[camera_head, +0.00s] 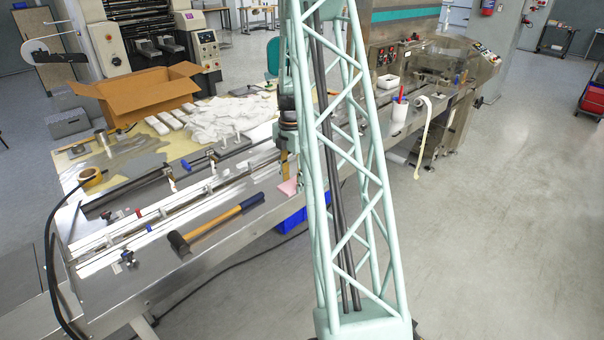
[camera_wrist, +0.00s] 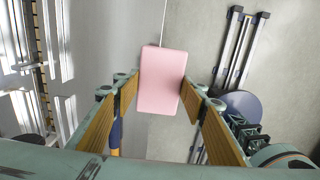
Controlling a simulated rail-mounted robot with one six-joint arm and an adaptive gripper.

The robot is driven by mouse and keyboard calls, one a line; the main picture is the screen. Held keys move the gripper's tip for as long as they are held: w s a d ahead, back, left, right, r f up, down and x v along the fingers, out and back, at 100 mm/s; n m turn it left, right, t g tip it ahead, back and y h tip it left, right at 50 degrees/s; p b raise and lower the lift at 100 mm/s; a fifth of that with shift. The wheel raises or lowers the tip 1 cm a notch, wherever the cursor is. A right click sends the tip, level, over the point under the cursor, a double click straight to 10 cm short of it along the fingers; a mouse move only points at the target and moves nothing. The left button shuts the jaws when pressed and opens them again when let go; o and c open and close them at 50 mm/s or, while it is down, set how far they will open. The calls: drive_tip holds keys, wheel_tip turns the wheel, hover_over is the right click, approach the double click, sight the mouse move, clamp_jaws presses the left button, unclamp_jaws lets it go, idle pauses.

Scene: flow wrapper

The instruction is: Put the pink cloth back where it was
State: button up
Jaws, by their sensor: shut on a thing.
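The pink cloth (camera_wrist: 162,78) shows in the wrist view as a flat, folded, block-like piece between the two fingertips. My gripper (camera_wrist: 161,88) is shut on it, with a finger against each side. In the head view the cloth (camera_head: 288,187) is a small pink patch by the front edge of the long metal bench (camera_head: 150,296). My gripper (camera_head: 286,165) is just above it there, partly hidden by my green lattice column. I cannot tell whether the cloth touches the bench.
A hammer (camera_head: 215,222) lies along the bench's front edge, left of the cloth. Rails and rods run behind it. A cardboard box (camera_head: 140,92), white film (camera_head: 222,120) and a tape roll (camera_head: 91,178) lie farther back. A blue bin (camera_head: 291,221) is below the bench edge.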

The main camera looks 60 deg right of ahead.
drive_tip(key=w+d, duration=0.2)
drive_tip(key=d, duration=0.2)
drive_tip(key=w+d+f, duration=0.1)
drive_tip(key=w+d, duration=0.1)
drive_tip(key=d, duration=0.3)
drive_tip(key=w+d, duration=0.1)
drive_tip(key=d, duration=0.4)
drive_tip(key=shift+w+f, duration=0.2)
drive_tip(key=shift+w, duration=0.2)
drive_tip(key=shift+d, duration=0.1)
drive_tip(key=shift+w+d+f, duration=0.1)
drive_tip(key=shift+d+f, duration=0.05)
drive_tip(key=shift+f, duration=1.65)
drive_tip(key=shift+f, duration=0.15)
drive_tip(key=o, duration=0.9)
